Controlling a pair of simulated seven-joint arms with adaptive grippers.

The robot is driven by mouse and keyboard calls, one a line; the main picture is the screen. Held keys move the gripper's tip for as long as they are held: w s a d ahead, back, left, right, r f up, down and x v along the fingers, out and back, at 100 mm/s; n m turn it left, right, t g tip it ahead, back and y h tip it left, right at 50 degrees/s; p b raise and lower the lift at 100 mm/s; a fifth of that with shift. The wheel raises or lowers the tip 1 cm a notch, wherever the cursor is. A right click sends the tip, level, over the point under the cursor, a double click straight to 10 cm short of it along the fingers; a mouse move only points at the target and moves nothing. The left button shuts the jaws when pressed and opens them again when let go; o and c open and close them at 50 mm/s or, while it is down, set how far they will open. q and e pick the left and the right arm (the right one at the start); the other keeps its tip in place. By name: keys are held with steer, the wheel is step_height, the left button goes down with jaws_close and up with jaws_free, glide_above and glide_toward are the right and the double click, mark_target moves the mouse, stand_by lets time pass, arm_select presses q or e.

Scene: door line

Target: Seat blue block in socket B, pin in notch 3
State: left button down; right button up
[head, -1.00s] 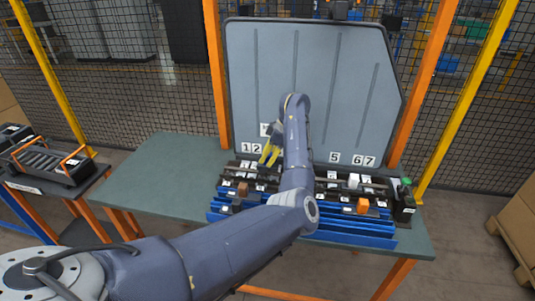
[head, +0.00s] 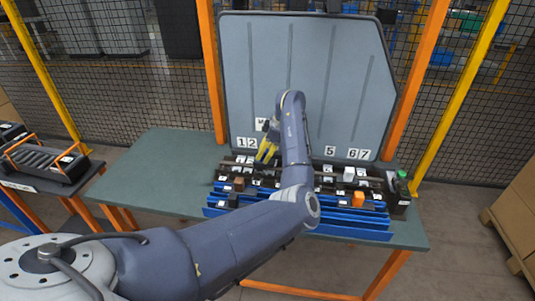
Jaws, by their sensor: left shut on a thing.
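My left gripper (head: 266,151), with yellow fingers, points down over the back left part of the socket rack, just right of the number plates 1 and 2 (head: 246,143). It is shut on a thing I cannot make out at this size. I cannot pick out the blue block or its pin. The rack (head: 350,233) has blue rails along its front and dark rows with small white labels. I cannot read which socket is B. My left forearm hides the rack's middle, and notch 3 cannot be made out. My right gripper is not in view.
A brown block (head: 239,184), an orange block (head: 357,199) and a white block (head: 349,173) sit on the rack. A green button (head: 402,174) stands at its right end. A grey panel (head: 345,80) rises behind. The green table top (head: 150,175) is clear at left.

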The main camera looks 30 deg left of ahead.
arm_select(q)
steer(key=shift+a+f, duration=0.1)
steer(key=shift+f, duration=0.1)
steer(key=shift+f, duration=2.05)
steer(key=shift+f, duration=0.1)
steer(key=c, duration=1.1)
jaws_free()
steer(key=v, duration=1.2)
